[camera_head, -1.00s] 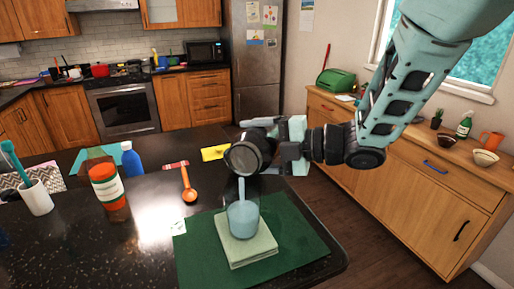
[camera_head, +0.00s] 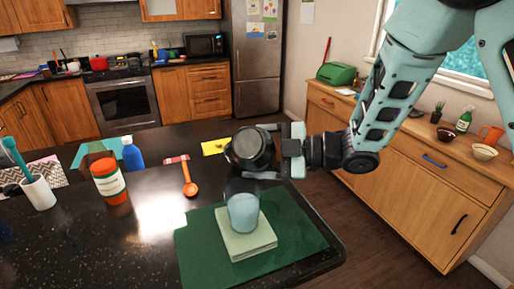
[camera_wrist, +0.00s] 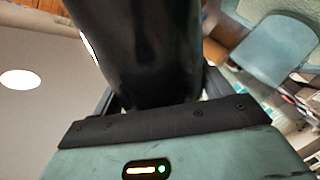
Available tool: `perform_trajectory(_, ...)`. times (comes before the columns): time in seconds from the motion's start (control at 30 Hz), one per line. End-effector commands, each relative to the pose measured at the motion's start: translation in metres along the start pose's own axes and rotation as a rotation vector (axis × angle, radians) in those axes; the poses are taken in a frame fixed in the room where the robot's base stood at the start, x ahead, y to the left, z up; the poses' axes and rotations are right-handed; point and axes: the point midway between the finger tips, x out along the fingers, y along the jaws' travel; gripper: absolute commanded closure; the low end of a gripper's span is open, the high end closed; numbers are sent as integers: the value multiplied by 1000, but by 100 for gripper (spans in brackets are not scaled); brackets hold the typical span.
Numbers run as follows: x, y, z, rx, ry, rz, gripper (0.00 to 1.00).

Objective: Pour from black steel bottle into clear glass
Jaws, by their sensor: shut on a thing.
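My gripper (camera_head: 286,149) is shut on the black steel bottle (camera_head: 250,149) above the counter. The bottle is tilted, with its round end facing the head camera. In the wrist view the dark bottle (camera_wrist: 140,50) fills the space between the fingers. The clear glass (camera_head: 243,208) stands upright below the bottle, on a folded pale cloth (camera_head: 250,246) on a dark green mat (camera_head: 200,260). Pale blue liquid shows in the glass. No stream is visible between bottle and glass now. The bottle hides part of the space just above the glass.
A yellow item (camera_head: 214,147) lies behind. The counter's right edge is close to the mat.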

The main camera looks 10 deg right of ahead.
Motion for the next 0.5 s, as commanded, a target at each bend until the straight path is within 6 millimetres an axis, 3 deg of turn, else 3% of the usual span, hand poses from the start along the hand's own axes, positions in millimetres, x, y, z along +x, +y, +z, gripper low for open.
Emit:
perform_trajectory(0.03,-2,9,-7,45,11,5,74)
perform_trajectory(0.3,-4,20,-17,300,63,3,74)
perform_trajectory(0.5,-4,21,-18,373,77,3,74)
